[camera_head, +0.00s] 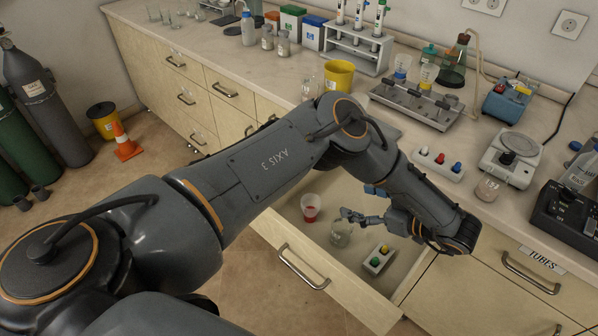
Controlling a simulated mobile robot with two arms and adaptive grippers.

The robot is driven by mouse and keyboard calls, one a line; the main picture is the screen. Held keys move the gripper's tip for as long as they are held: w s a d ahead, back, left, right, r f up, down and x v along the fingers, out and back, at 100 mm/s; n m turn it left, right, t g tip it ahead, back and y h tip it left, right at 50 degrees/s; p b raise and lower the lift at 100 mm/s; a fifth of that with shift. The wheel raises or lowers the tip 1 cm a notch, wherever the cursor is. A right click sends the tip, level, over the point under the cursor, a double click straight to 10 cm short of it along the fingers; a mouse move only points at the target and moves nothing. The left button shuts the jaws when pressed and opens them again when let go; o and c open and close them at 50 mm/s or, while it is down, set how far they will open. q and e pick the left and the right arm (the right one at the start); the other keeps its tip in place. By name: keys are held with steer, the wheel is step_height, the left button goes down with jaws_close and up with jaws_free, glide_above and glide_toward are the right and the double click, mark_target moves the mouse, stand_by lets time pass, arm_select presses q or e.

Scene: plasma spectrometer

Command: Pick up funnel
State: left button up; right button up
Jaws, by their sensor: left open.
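I cannot pick out a funnel with certainty. An open drawer (290,259) holds a small cup with red contents (310,208), a clear glass vessel (341,234) and a pale block with coloured knobs (378,259). My left gripper (350,214) is open over the drawer, its fingers pointing left, just above and beside the clear vessel. It holds nothing that I can see; whether it touches the vessel is unclear. Two small cups, one with blue (402,66) and one with yellow (428,76), stand on the bench behind a metal manifold (440,123). My right gripper is out of view.
The bench carries a yellow beaker (339,77), a rack of tubes (357,51), a dark-based flask (453,65), a balance (510,158) and a switch strip (437,165). My left arm spans the picture. An orange cone (125,143) and gas cylinders (42,100) stand at left.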

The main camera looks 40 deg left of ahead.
arm_select(q)
step_height(320, 180, down, 5)
steer(key=b, duration=0.4)
glide_toward(304, 199)
steer(key=a, duration=0.1)
steer(key=x, duration=0.4)
steer(key=shift+a+f+p, duration=0.25)
steer(key=shift+f+p, duration=0.05)
steer(key=shift+f, duration=0.1)
steer(key=c, duration=1.5)
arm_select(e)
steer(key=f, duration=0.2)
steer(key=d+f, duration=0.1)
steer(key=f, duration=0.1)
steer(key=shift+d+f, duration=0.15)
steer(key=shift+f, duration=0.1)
arm_select(q)
steer(key=shift+o, duration=0.2)
steer(key=shift+w+r, duration=0.1)
